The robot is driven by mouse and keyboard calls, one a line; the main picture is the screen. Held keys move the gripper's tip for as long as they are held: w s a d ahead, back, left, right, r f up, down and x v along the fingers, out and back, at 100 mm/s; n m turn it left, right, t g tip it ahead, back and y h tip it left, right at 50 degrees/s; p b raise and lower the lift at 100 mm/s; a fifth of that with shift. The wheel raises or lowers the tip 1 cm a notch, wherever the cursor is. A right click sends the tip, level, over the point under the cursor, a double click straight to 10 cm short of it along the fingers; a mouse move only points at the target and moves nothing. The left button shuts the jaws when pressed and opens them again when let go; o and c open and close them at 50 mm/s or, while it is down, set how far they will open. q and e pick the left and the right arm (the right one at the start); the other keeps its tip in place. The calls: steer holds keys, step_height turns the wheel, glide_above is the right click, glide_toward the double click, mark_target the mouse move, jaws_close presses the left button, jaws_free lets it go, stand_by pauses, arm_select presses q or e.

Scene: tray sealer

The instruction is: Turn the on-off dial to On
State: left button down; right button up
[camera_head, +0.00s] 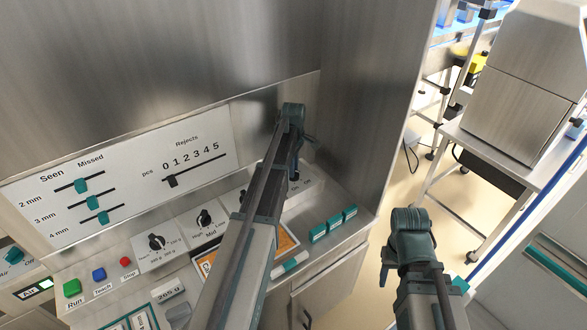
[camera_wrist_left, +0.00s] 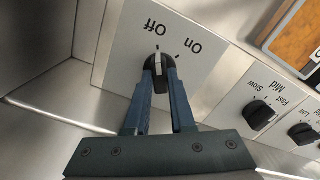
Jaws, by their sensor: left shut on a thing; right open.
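The on-off dial (camera_wrist_left: 157,72) is a small black knob on a pale plate (camera_wrist_left: 126,45) in the left wrist view. The printed words Off and On appear upside down beside it. The knob's white line points toward the Off mark. My left gripper (camera_wrist_left: 160,76) has its two blue fingers closed on the knob's sides. In the head view, my left gripper (camera_head: 294,168) reaches down to the plate (camera_head: 311,184), and the dial is mostly hidden there. My right gripper (camera_head: 385,272) is open and empty, apart from the panel, at the lower right.
Other black knobs, including a Slow-Mid-Fast one (camera_wrist_left: 259,114), sit beside the dial. The panel also has a green Run button (camera_head: 72,288), a blue button (camera_head: 99,274), a red button (camera_head: 125,261) and sliders. A steel wall (camera_head: 370,110) rises close to the dial.

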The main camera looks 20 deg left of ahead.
arm_select(q)
steer(key=shift+m, duration=0.4)
steer(key=m, duration=0.5)
steer(key=shift+m, duration=0.4)
steer(key=m, duration=0.5)
steer(key=shift+m, duration=0.3)
steer(key=c, duration=0.8)
jaws_free()
steer(key=shift+o, duration=0.2)
steer(key=shift+r, duration=0.1)
